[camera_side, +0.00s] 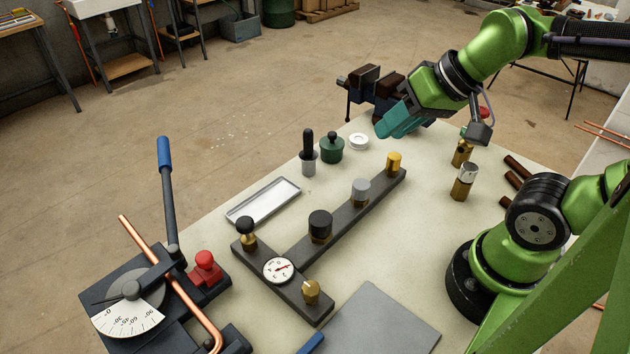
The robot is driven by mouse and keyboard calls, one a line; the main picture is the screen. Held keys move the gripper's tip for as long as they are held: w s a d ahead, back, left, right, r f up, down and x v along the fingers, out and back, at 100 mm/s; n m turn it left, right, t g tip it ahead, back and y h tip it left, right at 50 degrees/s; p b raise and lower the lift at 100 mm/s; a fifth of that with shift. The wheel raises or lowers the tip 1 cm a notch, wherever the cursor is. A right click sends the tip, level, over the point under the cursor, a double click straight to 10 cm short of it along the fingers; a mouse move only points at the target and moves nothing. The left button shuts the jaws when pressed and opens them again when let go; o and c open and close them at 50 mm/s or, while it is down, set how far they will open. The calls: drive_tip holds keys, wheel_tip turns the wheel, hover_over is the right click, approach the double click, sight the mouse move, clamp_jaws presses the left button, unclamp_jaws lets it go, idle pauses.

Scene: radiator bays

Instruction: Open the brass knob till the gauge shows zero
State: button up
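A dark T-shaped bar (345,217) lies on the pale bench and carries a round white gauge (278,270) with a red needle; its reading is too small to be sure of. A faceted brass knob (311,291) sits on the short arm, just right of the gauge. A yellow, brass-like knob (393,161) stands at the bar's far end. Between them are a grey knob (360,190) and a wide black knob (320,224). My gripper (393,125), with teal fingers, hangs above the far end of the bench, apart from every knob. Its finger gap is not clear.
A pipe bender (150,290) with a blue-tipped lever and copper pipe stands at left. A metal tray (263,202), green pot (332,148), vise (372,88) and brass valves (463,182) stand around the bar.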

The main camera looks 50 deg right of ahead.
drive_tip(key=o, duration=0.5)
drive_tip(key=shift+w+a+f+g, duration=0.9)
drive_tip(key=shift+w+a+g, duration=0.2)
drive_tip(key=shift+w+a, duration=0.1)
drive_tip(key=a+g, duration=0.1)
drive_tip(key=w+a+f+g, duration=0.1)
drive_tip(key=a, duration=0.1)
drive_tip(key=w+a+f, duration=0.1)
drive_tip(key=a, duration=0.1)
drive_tip(key=shift+g, duration=0.4)
drive_tip(key=m+g+y, duration=0.1)
drive_tip(key=m+g, duration=0.4)
approach(310, 287)
drive_tip(key=x, duration=0.8)
drive_tip(key=shift+s+f, duration=0.15)
drive_tip(key=shift+f, duration=0.15)
drive_tip(key=shift+c, duration=0.4)
drive_tip(key=c, duration=0.9)
